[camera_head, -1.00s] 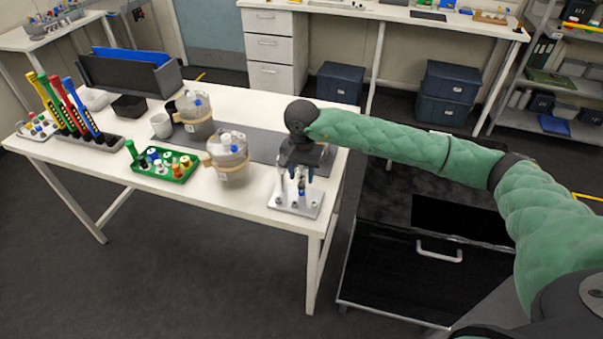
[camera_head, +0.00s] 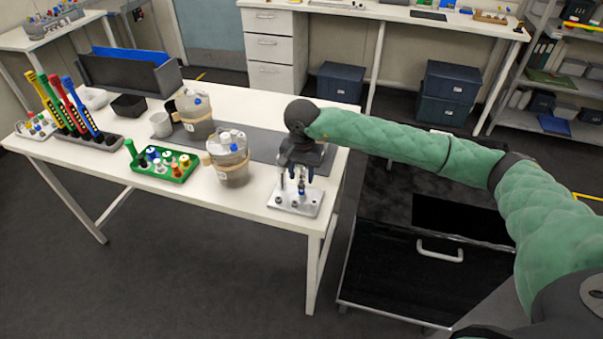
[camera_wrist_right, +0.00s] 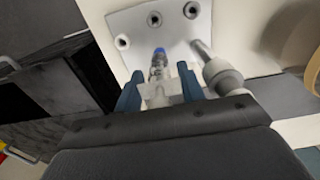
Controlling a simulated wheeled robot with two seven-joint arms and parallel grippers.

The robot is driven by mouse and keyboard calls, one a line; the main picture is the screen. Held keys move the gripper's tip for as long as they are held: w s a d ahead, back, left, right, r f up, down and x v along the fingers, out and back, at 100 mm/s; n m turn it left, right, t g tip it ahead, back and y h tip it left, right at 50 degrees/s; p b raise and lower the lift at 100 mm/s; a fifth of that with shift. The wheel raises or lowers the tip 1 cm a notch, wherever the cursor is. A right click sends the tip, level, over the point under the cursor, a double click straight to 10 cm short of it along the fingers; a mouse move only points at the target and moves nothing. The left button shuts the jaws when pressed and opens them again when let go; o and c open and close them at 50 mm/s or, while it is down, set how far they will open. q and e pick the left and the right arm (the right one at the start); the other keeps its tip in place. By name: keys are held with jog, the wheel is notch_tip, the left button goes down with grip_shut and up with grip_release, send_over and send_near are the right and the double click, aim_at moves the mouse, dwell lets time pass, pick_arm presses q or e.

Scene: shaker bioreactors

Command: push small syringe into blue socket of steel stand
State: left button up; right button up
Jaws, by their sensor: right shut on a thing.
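The steel stand (camera_head: 311,209) is a bright plate with round sockets and upright posts, near the table's right front corner. It also fills the top of the right wrist view (camera_wrist_right: 135,22). My right gripper (camera_head: 302,176) points down above it. In the wrist view its blue fingers (camera_wrist_right: 160,88) are shut around the small syringe (camera_wrist_right: 156,75), which is clear and slim. Blue shows at the syringe's far end, over the plate; I cannot tell whether this is the blue socket, or whether the tip is inside it. My left gripper is out of view.
Two lidded vessels (camera_head: 233,172) (camera_head: 196,122) stand left of the stand. A green rack (camera_head: 180,177) of small bottles and a holder (camera_head: 104,141) with coloured tools stand farther left. A thicker post (camera_wrist_right: 222,76) rises close to the fingers in the wrist view.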

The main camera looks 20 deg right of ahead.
jog(key=shift+f+b, duration=0.2)
jog(key=shift+b, duration=0.1)
jog(key=o, duration=1.1)
jog(key=shift+r, duration=0.1)
jog(key=shift+r, duration=0.25)
notch_tip(320, 180, up, 6)
jog(key=b, duration=0.2)
jog(key=shift+f+b, duration=0.1)
jog(key=shift+b, duration=0.3)
jog(key=shift+r, duration=0.7)
